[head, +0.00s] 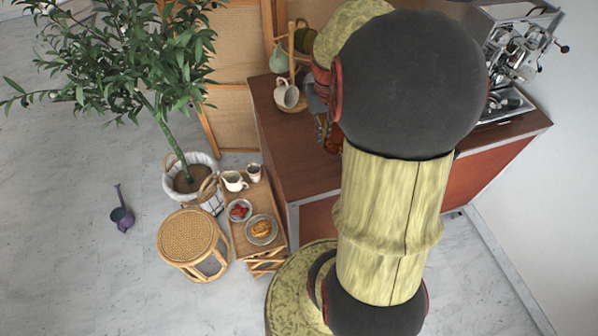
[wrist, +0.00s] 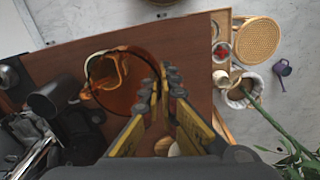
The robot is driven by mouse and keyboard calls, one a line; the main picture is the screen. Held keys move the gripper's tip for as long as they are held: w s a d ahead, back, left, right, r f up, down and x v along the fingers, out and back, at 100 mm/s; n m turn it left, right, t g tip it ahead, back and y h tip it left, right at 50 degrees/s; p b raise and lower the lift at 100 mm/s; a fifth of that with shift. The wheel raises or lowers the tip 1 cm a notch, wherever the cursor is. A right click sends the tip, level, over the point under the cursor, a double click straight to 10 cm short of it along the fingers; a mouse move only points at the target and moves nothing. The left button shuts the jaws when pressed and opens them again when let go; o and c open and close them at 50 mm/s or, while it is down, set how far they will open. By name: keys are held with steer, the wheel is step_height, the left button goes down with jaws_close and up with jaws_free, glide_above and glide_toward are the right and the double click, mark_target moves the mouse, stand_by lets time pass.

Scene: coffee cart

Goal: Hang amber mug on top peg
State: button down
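The amber mug (wrist: 128,98) is a brown see-through mug on the counter in the wrist view, left of my gripper (wrist: 168,82). Its right wall lies close to the left finger; I cannot tell whether they touch. My fingers are a little apart, with bare counter showing between them. In the head view my gripper (head: 322,128) is low over the counter, and my arm hides most of the mug. The wooden mug stand (head: 292,64) stands at the counter's left side.
An espresso machine (head: 520,50) is at the right. A dark cup (wrist: 52,97) is left of the amber mug. A low side table (head: 250,205) with dishes, a stool (head: 187,237) and a potted tree (head: 190,178) are beside the counter.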

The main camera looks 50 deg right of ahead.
steer(key=s, duration=0.2)
steer(key=s+a, duration=0.1)
steer(key=shift+s+r, duration=0.15)
steer(key=shift+r, duration=0.1)
steer(key=shift+n, duration=0.8)
steer(key=s+a, duration=0.1)
steer(key=s+a+f, duration=0.1)
steer(key=s+a, duration=0.1)
steer(key=shift+a+f, duration=0.3)
steer(key=shift+w, duration=0.1)
steer(key=shift+w+a+f+b, duration=0.4)
steer(key=shift+w+a+f, duration=0.05)
steer(key=shift+w+f, duration=1.75)
steer(key=shift+w+a+f+b, duration=0.45)
steer(key=shift+w+f, duration=1.55)
steer(key=shift+w, duration=0.35)
steer(key=shift+w+a+f+b, duration=0.35)
steer(key=shift+w+a+f, duration=0.1)
steer(key=shift+w+f, duration=1.75)
